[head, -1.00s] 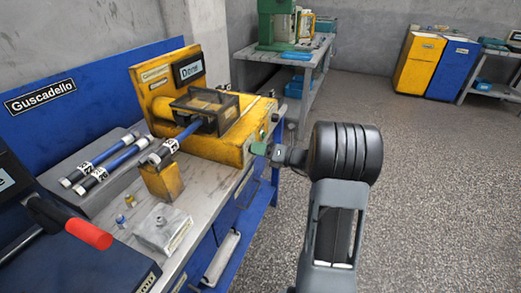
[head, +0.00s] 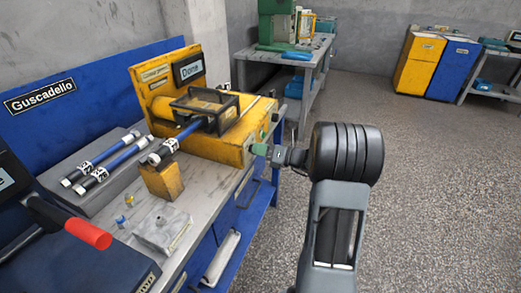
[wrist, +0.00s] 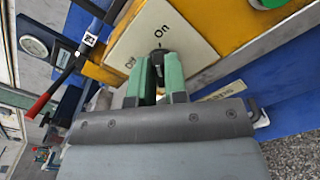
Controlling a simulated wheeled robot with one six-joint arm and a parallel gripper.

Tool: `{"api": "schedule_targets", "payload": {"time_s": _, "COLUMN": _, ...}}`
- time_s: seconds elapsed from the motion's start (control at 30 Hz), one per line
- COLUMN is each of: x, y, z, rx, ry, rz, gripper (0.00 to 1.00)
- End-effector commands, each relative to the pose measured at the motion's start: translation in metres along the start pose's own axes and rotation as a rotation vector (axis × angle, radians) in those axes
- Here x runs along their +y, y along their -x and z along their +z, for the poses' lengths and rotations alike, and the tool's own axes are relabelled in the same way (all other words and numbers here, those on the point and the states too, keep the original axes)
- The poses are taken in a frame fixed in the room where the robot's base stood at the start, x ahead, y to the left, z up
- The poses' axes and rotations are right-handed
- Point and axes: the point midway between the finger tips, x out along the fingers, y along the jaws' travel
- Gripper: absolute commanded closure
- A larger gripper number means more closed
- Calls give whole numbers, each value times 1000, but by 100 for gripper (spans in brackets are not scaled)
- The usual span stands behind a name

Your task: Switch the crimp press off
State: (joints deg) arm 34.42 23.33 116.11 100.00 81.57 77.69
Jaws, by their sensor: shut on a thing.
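The yellow crimp press (head: 215,140) stands on the bench, its display (head: 188,67) reading "Done". A blue hose (head: 188,133) reaches into its dark guard frame (head: 228,112). In the wrist view, a pale switch plate (wrist: 188,28) on the press carries the words "On" and "Off". My gripper (wrist: 160,68) has its green fingers shut on the dark switch knob (wrist: 158,55) in front of this plate. The fingers hide most of the knob, so I cannot tell its exact setting. In the head view my gripper (head: 258,150) meets the front right end of the press.
Two blue hoses (head: 108,160) lie on a grey block at the left. A red-handled lever (head: 88,234) is at the lower left. The floor at the right is clear.

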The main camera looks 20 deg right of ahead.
Motion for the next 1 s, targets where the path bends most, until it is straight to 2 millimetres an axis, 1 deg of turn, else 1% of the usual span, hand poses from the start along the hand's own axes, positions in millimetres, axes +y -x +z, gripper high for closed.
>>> {"api": "schedule_targets", "payload": {"time_s": 1.0, "x": 1, "y": 0, "z": -6, "rx": 1, "ry": 951, "rz": -1, "gripper": 100}}
